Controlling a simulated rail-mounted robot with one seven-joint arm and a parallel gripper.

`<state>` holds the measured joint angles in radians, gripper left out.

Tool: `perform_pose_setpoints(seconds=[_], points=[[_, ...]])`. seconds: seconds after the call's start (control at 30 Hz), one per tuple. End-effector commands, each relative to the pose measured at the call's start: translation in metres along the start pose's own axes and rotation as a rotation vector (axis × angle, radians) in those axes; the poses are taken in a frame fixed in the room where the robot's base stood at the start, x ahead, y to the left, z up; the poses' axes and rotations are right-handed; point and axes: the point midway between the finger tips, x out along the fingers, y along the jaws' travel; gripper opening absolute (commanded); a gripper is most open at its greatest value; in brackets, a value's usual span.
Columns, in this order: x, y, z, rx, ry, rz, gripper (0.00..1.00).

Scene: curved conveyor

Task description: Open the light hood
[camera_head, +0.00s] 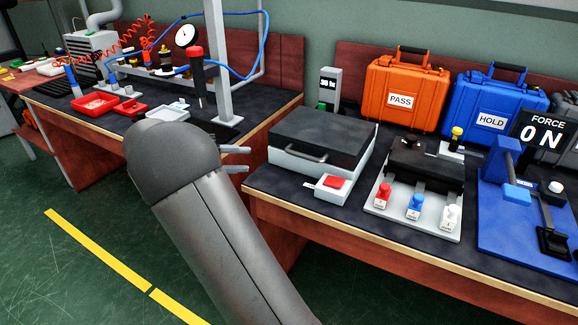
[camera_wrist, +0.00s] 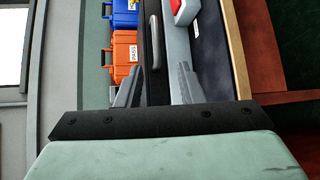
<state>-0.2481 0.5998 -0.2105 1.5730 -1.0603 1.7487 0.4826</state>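The light hood (camera_head: 330,132) is a grey box with a dark, flat lid on the right-hand bench, and its lid is down. A grey bar handle (camera_head: 304,153) runs along its front side. My gripper (camera_head: 242,159) is to the left of the hood, apart from it, with its fingers pointing toward it. In the wrist view, the two fingers of my gripper (camera_wrist: 158,84) are spread with nothing between them. The handle (camera_wrist: 155,42) lies ahead of the gap. My forearm hides part of the gripper in the head view.
A red button box (camera_head: 335,184) stands just in front of the hood. A fixture with coloured knobs (camera_head: 416,205) is to its right. Orange (camera_head: 405,92) and blue (camera_head: 495,105) cases stand behind, with a small display post (camera_head: 329,88). A floor gap separates the left bench.

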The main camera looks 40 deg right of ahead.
Motion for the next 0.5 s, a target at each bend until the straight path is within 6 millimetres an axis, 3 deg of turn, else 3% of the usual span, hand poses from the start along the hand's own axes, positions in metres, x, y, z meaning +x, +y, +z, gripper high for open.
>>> perform_pose_setpoints(seconds=[0.1, 0.23, 0.5], points=[[-0.002, -0.001, -0.008, 0.027, -0.003, 0.051, 0.34], [0.010, 0.001, -0.008, 0.029, -0.004, 0.053, 0.34], [0.066, 0.003, -0.007, 0.027, -0.006, 0.051, 0.34]])
